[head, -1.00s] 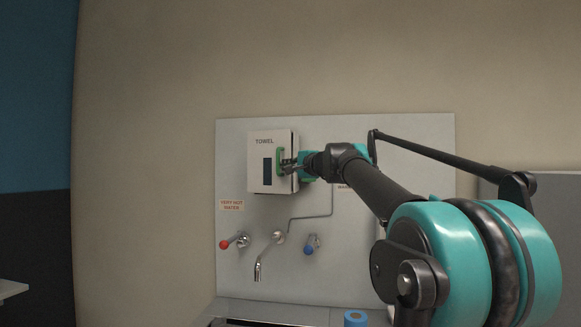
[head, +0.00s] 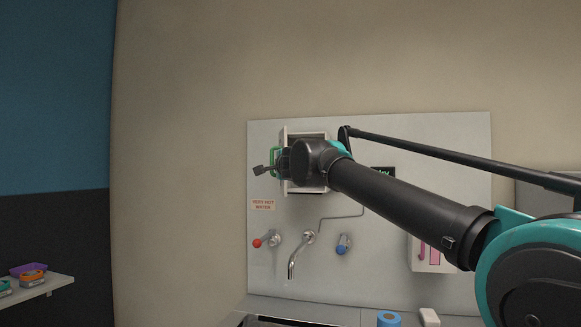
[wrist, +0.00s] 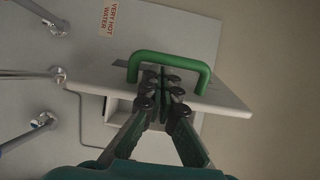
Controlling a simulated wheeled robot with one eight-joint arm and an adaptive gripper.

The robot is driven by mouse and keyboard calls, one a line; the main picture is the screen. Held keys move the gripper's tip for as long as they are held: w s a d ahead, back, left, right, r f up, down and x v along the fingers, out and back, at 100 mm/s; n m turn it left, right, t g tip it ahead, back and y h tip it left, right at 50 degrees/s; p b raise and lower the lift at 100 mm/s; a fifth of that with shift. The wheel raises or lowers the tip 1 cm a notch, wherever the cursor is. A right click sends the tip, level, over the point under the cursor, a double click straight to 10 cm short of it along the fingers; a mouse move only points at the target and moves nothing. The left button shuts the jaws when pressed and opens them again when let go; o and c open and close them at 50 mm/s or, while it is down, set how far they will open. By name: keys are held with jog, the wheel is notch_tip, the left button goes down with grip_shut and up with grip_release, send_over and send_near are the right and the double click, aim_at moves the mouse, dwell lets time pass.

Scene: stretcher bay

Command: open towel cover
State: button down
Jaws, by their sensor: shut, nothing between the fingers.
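The towel cover (head: 286,185) stands swung open, seen nearly edge-on at the left side of the white towel box (head: 307,137), whose dark inside partly shows. Its green handle (head: 273,155) sticks out to the left. In the wrist view the white cover (wrist: 226,97) lies across the picture with the green handle (wrist: 178,57) near its middle. My gripper (wrist: 161,80) is shut and empty, its fingertips right at the handle, overlapping its loop. In the head view my gripper (head: 267,170) is beside the cover, and my arm hides much of the box.
Below the box are a red-knobbed tap (head: 257,243), a spout (head: 292,265) and a blue-knobbed tap (head: 341,249). A blue roll (head: 388,319) stands on the counter at the bottom. A shelf with small items (head: 40,286) is at far left. The wall left of the panel is bare.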

jog(key=w+a+m+h, duration=0.1)
jog(key=w+a, duration=0.5)
jog(key=a, duration=0.7)
jog(key=shift+w+a+m+h, duration=0.2)
jog(key=shift+m+h, duration=0.1)
jog(key=shift+h, duration=0.3)
